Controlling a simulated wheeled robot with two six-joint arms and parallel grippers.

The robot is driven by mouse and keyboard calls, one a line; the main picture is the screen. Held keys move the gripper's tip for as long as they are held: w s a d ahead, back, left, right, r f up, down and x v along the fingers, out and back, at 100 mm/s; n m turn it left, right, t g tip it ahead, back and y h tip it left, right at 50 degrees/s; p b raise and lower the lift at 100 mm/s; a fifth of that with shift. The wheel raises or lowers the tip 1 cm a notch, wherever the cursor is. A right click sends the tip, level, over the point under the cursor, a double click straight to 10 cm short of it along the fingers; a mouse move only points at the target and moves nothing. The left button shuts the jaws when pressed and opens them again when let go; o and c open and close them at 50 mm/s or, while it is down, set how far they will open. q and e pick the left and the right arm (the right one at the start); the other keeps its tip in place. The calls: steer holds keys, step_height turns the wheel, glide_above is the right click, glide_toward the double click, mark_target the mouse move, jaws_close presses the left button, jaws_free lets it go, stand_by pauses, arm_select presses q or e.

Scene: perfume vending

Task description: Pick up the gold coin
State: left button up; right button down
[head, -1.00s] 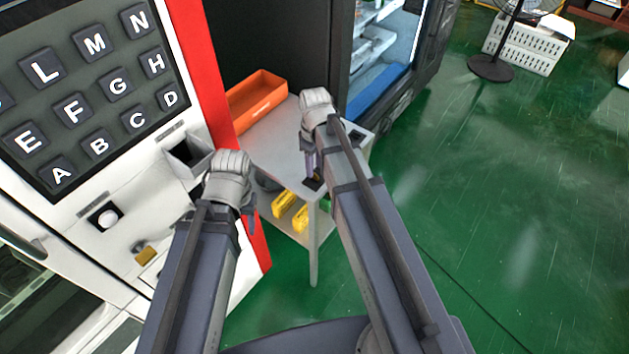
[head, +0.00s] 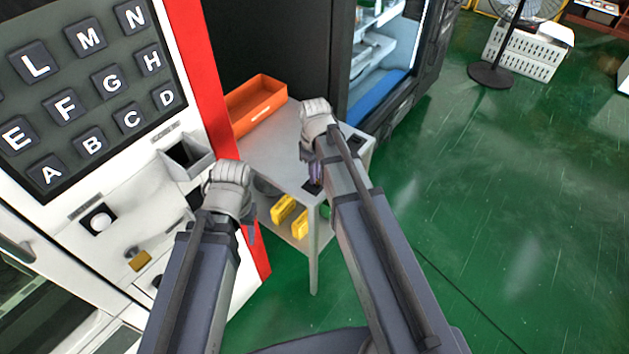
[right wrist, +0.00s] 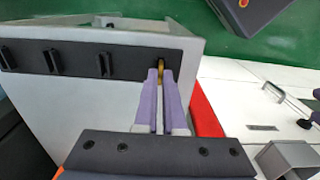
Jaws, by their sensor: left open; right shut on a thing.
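The gold coin (right wrist: 161,72) shows as a thin gold edge in the right wrist view, at the right end of a black slotted holder (right wrist: 80,59). My right gripper (right wrist: 161,73) has its purple fingers closed on the coin at the holder; the fingers hide part of the coin. In the head view my right gripper (head: 315,174) is over the table's front corner, and the coin cannot be made out there. My left gripper (head: 250,222) is open and empty beside the vending machine's front, apart from the coin.
The white and red vending machine (head: 120,180) with letter keys stands at left. An orange bin (head: 258,108) sits at the back of the grey table (head: 272,152). Yellow items (head: 284,210) lie on its lower shelf. Green floor (head: 510,210) is open at right.

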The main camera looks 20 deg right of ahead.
steer(key=shift+r, duration=0.15)
stand_by(0.4)
step_height(320, 180, up, 10)
steer(key=p, duration=1)
steer(key=shift+s+f, duration=0.1)
steer(key=shift+f, duration=0.1)
